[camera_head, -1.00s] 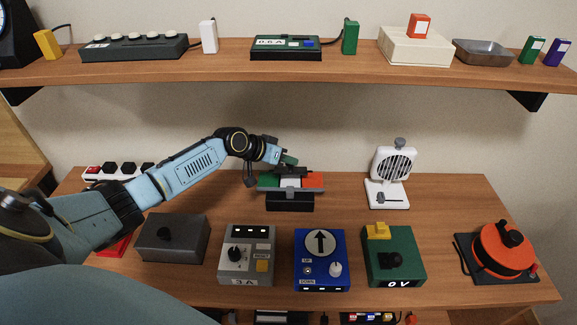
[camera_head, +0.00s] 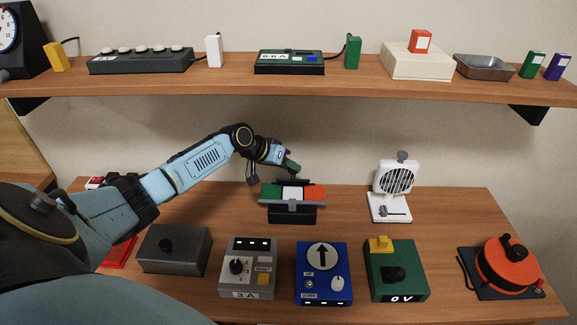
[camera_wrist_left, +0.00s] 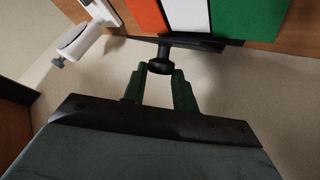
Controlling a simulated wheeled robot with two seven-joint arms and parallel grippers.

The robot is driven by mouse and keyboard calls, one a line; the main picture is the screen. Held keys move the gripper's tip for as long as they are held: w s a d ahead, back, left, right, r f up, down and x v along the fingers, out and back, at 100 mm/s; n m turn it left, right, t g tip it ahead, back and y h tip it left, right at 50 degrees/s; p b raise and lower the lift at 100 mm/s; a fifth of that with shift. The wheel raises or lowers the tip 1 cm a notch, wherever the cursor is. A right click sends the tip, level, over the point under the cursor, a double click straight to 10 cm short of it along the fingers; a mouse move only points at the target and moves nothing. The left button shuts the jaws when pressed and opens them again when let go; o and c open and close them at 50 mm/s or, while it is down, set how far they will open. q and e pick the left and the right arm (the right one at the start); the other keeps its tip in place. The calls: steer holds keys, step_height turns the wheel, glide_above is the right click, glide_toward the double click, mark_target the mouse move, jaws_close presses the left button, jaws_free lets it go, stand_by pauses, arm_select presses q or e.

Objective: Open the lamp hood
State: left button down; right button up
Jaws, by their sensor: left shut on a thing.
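The lamp unit (camera_head: 292,214) stands at the back middle of the table on a dark base. Its green, white and red panels (camera_head: 292,192) face up, with a grey bar along their front edge. The same coloured panels (camera_wrist_left: 181,14) show at the top of the left wrist view. A black knob (camera_wrist_left: 160,66) sticks out from the dark edge beside them; I take this edge to be part of the hood. My left gripper (camera_head: 293,170) is behind and above the panels. In the left wrist view its green fingers (camera_wrist_left: 159,80) are shut on the knob. My right gripper is not in view.
A white fan (camera_head: 393,178) stands to the right of the lamp unit. A dark box (camera_head: 174,250), a grey meter (camera_head: 248,268), a blue box (camera_head: 323,272) and a green box (camera_head: 396,270) line the front. An orange reel (camera_head: 504,265) is at the right. A shelf (camera_head: 290,85) runs above.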

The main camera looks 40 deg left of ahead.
arm_select(q)
steer(key=c, duration=1.4)
jaws_free()
steer(key=shift+w+a+r, duration=0.25)
steer(key=shift+a+r, duration=0.05)
steer(key=shift+o, duration=1.3)
steer(key=shift+f, duration=0.1)
steer(key=shift+o, duration=0.2)
steer(key=shift+d+f, duration=0.1)
steer(key=shift+s, duration=0.1)
steer(key=shift+s, duration=0.1)
steer(key=p+v, duration=0.1)
steer(key=v, duration=1.2)
steer(key=shift+s, duration=0.15)
